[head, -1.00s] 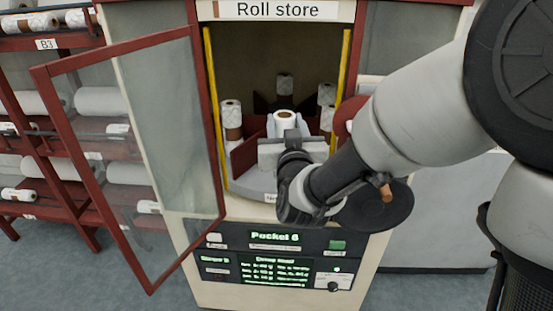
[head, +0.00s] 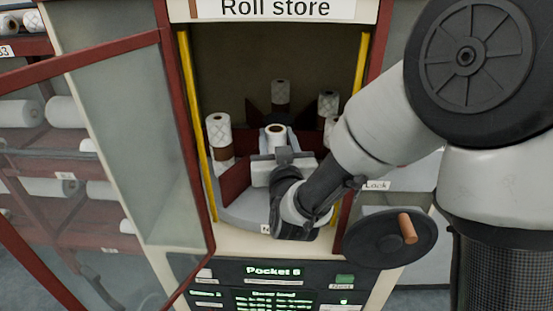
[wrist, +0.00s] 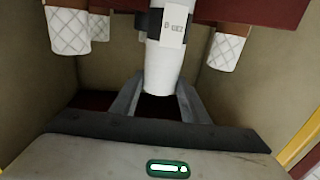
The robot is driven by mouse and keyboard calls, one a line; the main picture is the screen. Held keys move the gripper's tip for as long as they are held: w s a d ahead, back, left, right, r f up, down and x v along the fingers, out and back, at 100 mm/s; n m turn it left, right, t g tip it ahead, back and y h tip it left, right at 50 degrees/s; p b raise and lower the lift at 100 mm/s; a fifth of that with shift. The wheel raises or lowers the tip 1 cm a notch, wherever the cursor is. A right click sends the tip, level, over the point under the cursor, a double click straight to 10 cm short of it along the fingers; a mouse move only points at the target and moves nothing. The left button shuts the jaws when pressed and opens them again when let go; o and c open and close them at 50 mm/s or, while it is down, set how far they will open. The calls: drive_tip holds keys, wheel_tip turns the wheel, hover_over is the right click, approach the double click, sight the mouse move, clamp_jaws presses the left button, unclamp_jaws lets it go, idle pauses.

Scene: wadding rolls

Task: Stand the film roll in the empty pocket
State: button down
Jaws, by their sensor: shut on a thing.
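The film roll (head: 275,137), white with a dark core hole, is upright in the front pocket of the Roll store's carousel (head: 258,212). In the wrist view the roll (wrist: 166,62) shows a small printed label. My gripper (head: 277,150) reaches in from the front and is shut on the roll; its fingers (wrist: 160,88) lie on either side of it in the wrist view. Red dividers (head: 237,180) flank the pocket. The roll's foot is hidden behind my gripper in the head view, so I cannot tell whether it touches the pocket floor.
Patterned rolls stand in other pockets at left (head: 219,130), back (head: 280,95) and right (head: 327,103). Yellow strips (head: 197,120) edge the opening. The glass door (head: 110,150) is swung open to the left. A handwheel (head: 385,238) is at lower right, and the panel display (head: 272,271) reads Pocket 6.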

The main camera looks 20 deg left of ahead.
drive_tip(key=shift+f+b, duration=0.45)
drive_tip(key=shift+f, duration=1.45)
drive_tip(key=shift+f+b, duration=0.25)
drive_tip(key=shift+b, duration=0.1)
drive_tip(key=c, duration=1)
unclamp_jaws()
drive_tip(key=shift+p+v, duration=6)
drive_tip(key=shift+p, duration=0.8)
